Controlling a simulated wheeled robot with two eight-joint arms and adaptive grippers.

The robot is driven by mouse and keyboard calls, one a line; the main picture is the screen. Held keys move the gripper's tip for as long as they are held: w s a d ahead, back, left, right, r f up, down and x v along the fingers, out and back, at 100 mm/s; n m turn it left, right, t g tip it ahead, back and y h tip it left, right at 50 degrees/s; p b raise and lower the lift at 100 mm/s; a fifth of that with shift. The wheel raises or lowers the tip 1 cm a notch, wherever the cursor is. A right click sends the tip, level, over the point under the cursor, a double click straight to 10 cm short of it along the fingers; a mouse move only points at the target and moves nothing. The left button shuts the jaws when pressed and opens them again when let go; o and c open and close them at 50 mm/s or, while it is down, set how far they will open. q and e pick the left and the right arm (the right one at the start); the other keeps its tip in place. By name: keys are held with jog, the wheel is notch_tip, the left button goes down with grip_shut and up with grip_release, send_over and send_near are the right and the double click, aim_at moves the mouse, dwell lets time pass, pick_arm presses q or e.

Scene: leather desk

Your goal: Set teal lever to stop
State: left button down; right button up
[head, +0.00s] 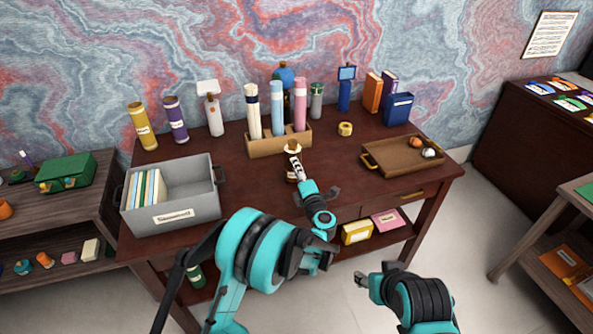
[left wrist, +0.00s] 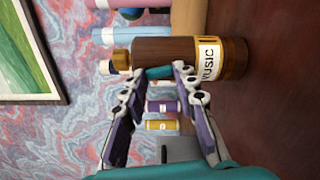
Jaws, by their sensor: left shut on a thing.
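Stop markings cannot be made out. My right gripper (head: 362,281) is low in front of the desk, its jaws unclear.
A wooden rack (head: 280,142) with several tubes stands just behind the cylinder. A grey bin (head: 200,208) is at left, a wooden tray (head: 390,168) at right and a yellow tape roll (head: 345,129) behind. The desk (head: 250,190) is bare between bin and cylinder.

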pick_arm(q)
jog(key=shift+d+m, duration=0.15)
jog(key=shift+m, duration=0.95)
jog(key=c, duration=1.2)
grip_release()
jog(key=shift+o, duration=0.2)
jog(key=v, duration=1.2)
